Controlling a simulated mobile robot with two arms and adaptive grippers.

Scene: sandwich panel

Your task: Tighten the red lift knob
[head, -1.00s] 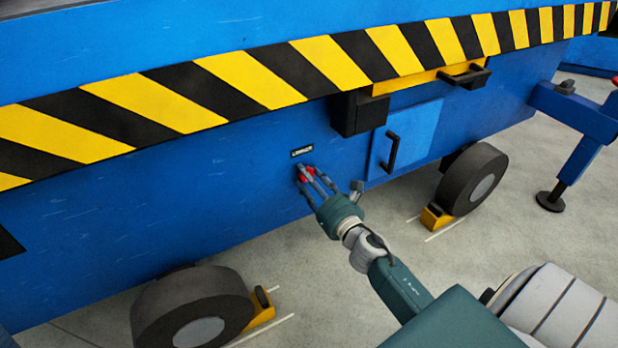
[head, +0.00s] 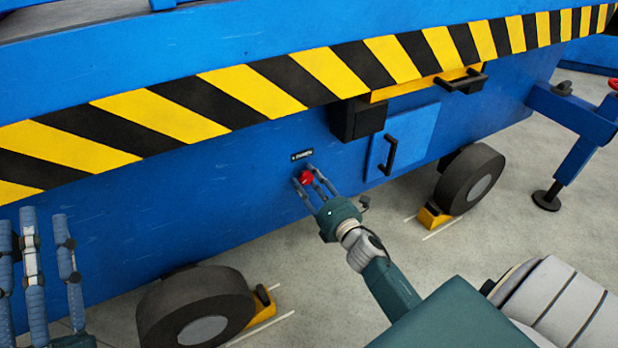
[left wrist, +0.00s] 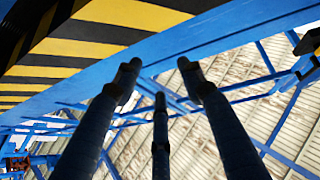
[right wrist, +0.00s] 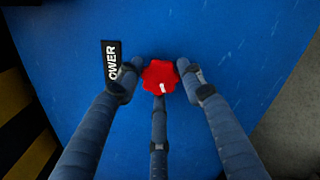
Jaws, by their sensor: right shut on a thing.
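The red lift knob (head: 306,177) sits on the blue side panel, below a small black label (head: 301,156). In the right wrist view the knob (right wrist: 159,77) is lobed with a small white mark, and the label beside it ends in "OWER" (right wrist: 111,68). My right gripper (head: 313,184) is at the knob, its fingers closed around it; in the right wrist view the fingertips touch its sides and lower edge. My left gripper (head: 45,230) is at the far left of the head view, fingers up, spread and empty. In the left wrist view its fingers (left wrist: 158,75) stand apart with nothing between them.
A yellow-black striped edge (head: 260,92) overhangs the panel. A black box (head: 357,118) and a blue door with a black handle (head: 389,154) are right of the knob. Chocked wheels (head: 197,308) (head: 470,180) stand below. An outrigger leg (head: 570,165) is at right.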

